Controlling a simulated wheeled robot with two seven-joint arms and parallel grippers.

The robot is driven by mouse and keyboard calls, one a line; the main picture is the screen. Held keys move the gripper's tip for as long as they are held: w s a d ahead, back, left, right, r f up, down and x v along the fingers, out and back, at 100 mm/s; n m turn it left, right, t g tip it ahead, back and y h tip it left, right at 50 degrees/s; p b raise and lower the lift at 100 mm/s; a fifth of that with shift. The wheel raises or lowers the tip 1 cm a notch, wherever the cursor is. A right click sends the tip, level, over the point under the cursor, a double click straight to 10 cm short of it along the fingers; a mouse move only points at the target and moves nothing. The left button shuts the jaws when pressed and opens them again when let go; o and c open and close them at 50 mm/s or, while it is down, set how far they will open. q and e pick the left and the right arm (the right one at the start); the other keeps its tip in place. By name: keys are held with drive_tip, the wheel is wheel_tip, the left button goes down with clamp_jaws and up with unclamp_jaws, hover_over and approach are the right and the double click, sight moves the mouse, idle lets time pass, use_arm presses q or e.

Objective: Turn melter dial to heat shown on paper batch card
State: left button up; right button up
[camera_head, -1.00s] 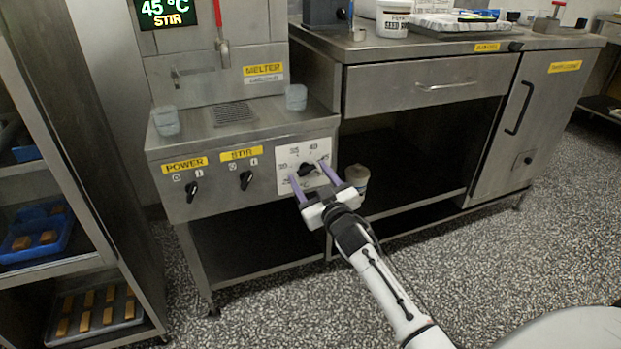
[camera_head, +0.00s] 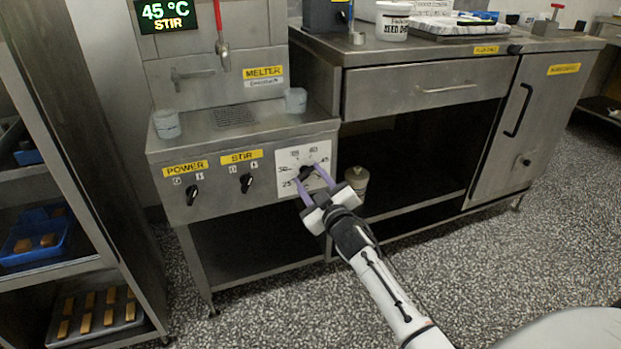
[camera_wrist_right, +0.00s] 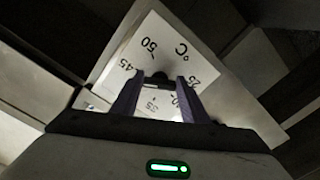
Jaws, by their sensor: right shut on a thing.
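The melter dial (camera_head: 306,173) is a black knob on a white scale plate (camera_head: 321,150) at the right end of the melter front (camera_head: 225,200). My right gripper (camera_head: 314,178) has its purple fingers shut on the dial. The wrist view shows the dial (camera_wrist_right: 158,78) between the fingertips, with scale numbers including 25, 45 and 50 around it. I cannot tell where the dial points. The melter display (camera_head: 167,13) reads 45 °C STIR. A white printed sheet (camera_head: 433,7) stands at the back of the counter; its text is unreadable and I cannot tell whether it is the batch card.
The POWER knob (camera_head: 192,195) and STIR knob (camera_head: 246,183) are left of the dial. Two small cups (camera_head: 166,124) stand on the melter ledge. A lidded container (camera_head: 357,180) sits on the shelf just right of my gripper. A rack with trays (camera_head: 75,250) stands at left.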

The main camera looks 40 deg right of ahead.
drive_tip(key=n, duration=0.2)
drive_tip(key=shift+n, duration=0.4)
drive_tip(key=n, duration=0.4)
drive_tip(key=shift+d+n, duration=0.1)
drive_tip(key=shift+n, duration=0.2)
drive_tip(key=n, duration=0.5)
drive_tip(key=shift+r, duration=0.2)
drive_tip(key=n, duration=0.3)
drive_tip(key=shift+r, duration=0.1)
use_arm(q)
drive_tip(key=shift+f, duration=0.15)
use_arm(e)
drive_tip(key=shift+n, duration=0.5)
use_arm(q)
drive_tip(key=shift+s, duration=0.1)
use_arm(e)
drive_tip(key=o, duration=1.1)
drive_tip(key=shift+c, duration=0.2)
